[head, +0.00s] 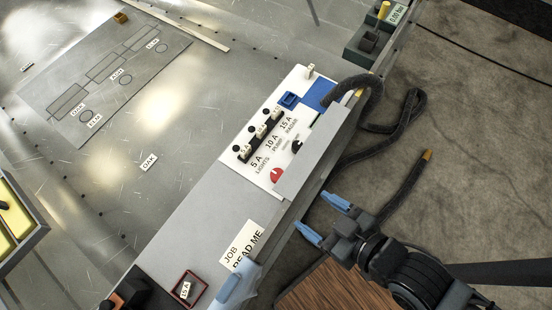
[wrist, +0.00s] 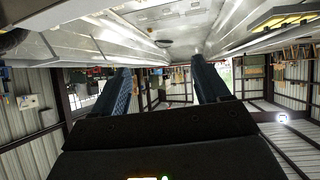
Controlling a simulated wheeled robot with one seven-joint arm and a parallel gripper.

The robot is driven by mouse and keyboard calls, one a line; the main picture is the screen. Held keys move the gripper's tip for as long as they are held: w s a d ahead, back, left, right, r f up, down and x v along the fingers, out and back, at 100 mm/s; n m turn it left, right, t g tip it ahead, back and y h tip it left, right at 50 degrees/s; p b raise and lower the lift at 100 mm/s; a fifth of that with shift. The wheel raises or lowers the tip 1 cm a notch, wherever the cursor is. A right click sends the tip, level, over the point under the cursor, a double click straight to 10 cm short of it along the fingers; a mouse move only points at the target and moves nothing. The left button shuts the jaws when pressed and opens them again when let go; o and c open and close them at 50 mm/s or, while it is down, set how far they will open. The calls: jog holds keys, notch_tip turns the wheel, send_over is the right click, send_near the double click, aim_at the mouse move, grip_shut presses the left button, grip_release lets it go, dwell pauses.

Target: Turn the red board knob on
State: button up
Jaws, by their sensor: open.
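The red board knob (head: 277,175) sits on the white switch board (head: 262,170), near its lower right edge, in the head view. A grey raised strip lies close to its right side. A black knob (head: 297,147) sits further up the same board, partly hidden by that strip. My gripper (head: 322,216) is open and empty, to the lower right of the red knob and apart from it. In the wrist view my two blue fingers (wrist: 168,88) are spread with nothing between them. The knob is not seen in the wrist view.
Fuse holders marked 5 A, 10 A and 15 A (head: 262,137) stand on the board. A dark hose (head: 402,125) lies right of the bench.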

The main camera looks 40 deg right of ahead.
jog(key=w+a+f, duration=0.1)
jog(key=w+f, duration=0.1)
jog(key=f, duration=0.1)
jog(key=w+a+f+n+g, duration=0.1)
jog(key=w+f, duration=0.1)
jog(key=f, duration=0.2)
jog(key=w+a+f+n+g+b, duration=0.1)
jog(key=w+a+f, duration=0.1)
jog(key=w+f, duration=0.1)
jog(key=shift+f+y, duration=0.15)
jog(key=shift+y, duration=0.25)
jog(key=w+a+f+n+g+b, duration=0.1)
jog(key=w+a+f+n+g, duration=0.15)
jog(key=w+f, duration=0.45)
jog(key=n+g+h+b, duration=0.1)
jog(key=n+g+h, duration=0.5)
jog(key=g, duration=0.3)
send_near(276, 175)
jog(key=f, duration=0.2)
jog(key=shift+d+b+x, duration=0.2)
jog(key=shift+b+x, duration=0.15)
jog(key=shift+x, duration=1.5)
jog(key=shift+d+b+x, duration=0.2)
jog(key=shift+b+x, duration=0.1)
jog(key=shift+x, duration=1.55)
jog(key=shift+s+r, duration=0.1)
jog(key=shift+r, duration=0.05)
jog(key=shift+c, duration=0.3)
jog(key=c, duration=1)
jog(key=shift+o, duration=0.2)
